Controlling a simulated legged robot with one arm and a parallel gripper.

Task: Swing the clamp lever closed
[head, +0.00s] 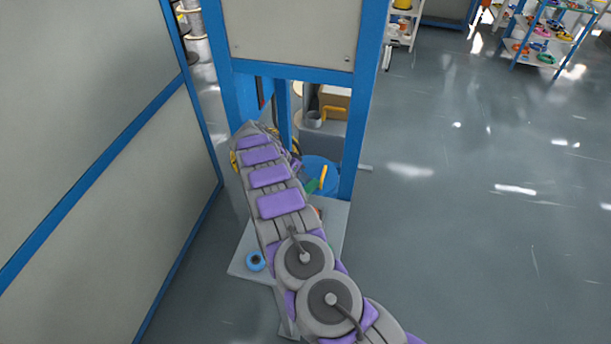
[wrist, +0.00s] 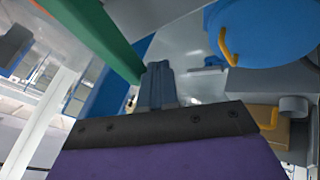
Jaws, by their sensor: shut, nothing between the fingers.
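My gripper (wrist: 157,72) is shut and empty in the wrist view, its dark fingers together. In the head view my arm reaches into the blue-framed machine and its tip is hidden. A long green bar (wrist: 92,28) runs diagonally close beside the fingertips; whether they touch is unclear. A blue round part (wrist: 268,30) carries a yellow handle (wrist: 228,46). In the head view this blue part (head: 313,164) shows with a yellow handle (head: 323,177) and a short green piece (head: 312,186). I cannot tell for certain which of these is the clamp lever.
The blue frame (head: 364,100) and grey panel (head: 292,30) surround the opening. A tan box (head: 335,97) with another yellow handle (head: 334,111) sits inside. A large panelled wall (head: 90,120) stands at left.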

